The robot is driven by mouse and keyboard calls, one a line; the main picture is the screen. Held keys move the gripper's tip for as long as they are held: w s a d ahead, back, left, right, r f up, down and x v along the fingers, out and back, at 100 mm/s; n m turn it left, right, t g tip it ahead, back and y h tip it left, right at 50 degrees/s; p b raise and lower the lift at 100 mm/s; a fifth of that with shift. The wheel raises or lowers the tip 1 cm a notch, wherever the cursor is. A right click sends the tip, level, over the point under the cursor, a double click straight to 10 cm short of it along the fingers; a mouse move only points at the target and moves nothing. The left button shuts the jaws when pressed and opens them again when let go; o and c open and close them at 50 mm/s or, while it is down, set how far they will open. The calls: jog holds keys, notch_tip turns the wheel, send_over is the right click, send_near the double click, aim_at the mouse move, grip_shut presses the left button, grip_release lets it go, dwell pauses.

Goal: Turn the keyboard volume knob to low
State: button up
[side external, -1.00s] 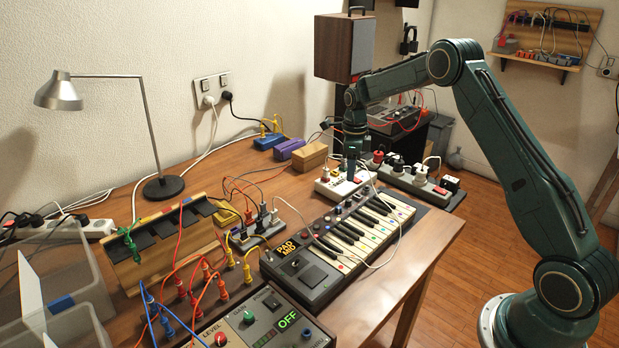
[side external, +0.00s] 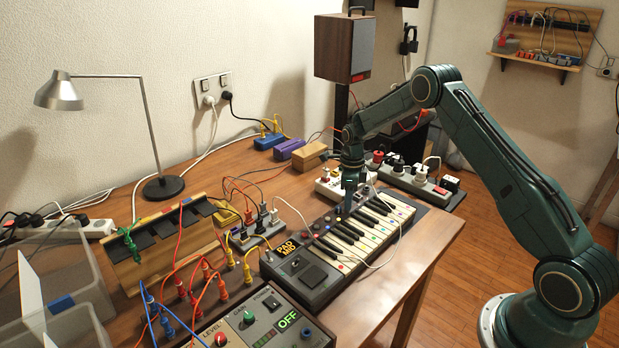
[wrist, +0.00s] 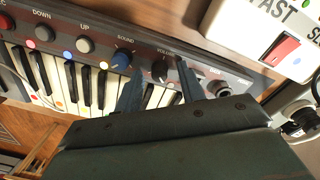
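The keyboard (side external: 300,268) lies on the wooden table, with a row of knobs along its back panel. In the wrist view, the black volume knob (wrist: 160,70) sits under a partly legible "VOLUME" label, right of the blue sound knob (wrist: 121,60). My gripper (wrist: 160,68) is open, with one finger on each side of the volume knob in that view. I cannot tell whether the fingers touch it. In the side view my gripper (side external: 347,208) points down at the back panel and hides the knob. The knob's pointer direction is unclear.
A white switch box (wrist: 270,35) with a red rocker stands close behind the keyboard. A power strip (side external: 420,184) with plugs is at the back right. A white cable (side external: 388,258) crosses the keys. A control box (side external: 262,322) reading OFF is in front.

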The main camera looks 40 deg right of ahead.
grip_shut()
